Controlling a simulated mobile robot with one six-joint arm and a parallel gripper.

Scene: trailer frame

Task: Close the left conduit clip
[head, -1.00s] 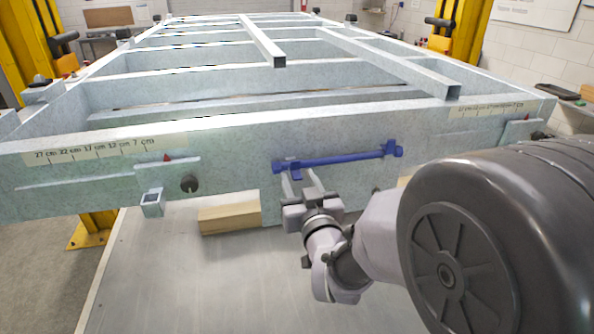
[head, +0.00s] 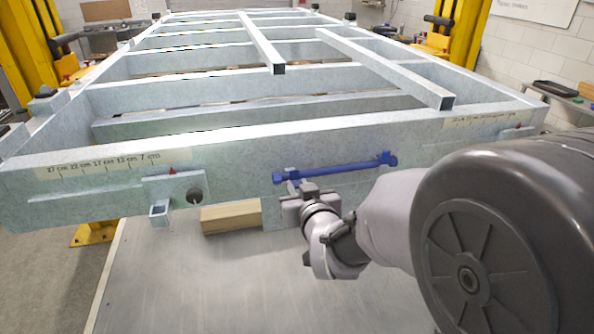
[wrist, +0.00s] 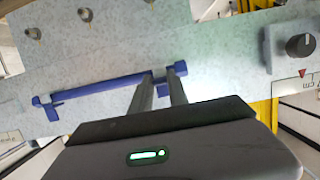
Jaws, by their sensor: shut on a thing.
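A blue conduit (head: 335,170) runs along the front beam of the trailer frame, held by a blue clip at each end. The left conduit clip (head: 279,177) is at its left end in the head view and shows toward the right in the wrist view (wrist: 180,68), where the picture is turned over. The right clip (head: 389,159) is at the other end. My gripper (head: 293,187) is at the left clip from below. In the wrist view its two fingers (wrist: 160,78) reach up to the clip and are shut on it. The fingers hide part of the clip, so its latch cannot be seen clearly.
The pale metal front beam (head: 225,165) stands behind the conduit. A wooden block (head: 231,217) sits below it. A bracket with a dark knob (head: 194,195) is left of the clip. The floor plate (head: 200,285) in front is clear.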

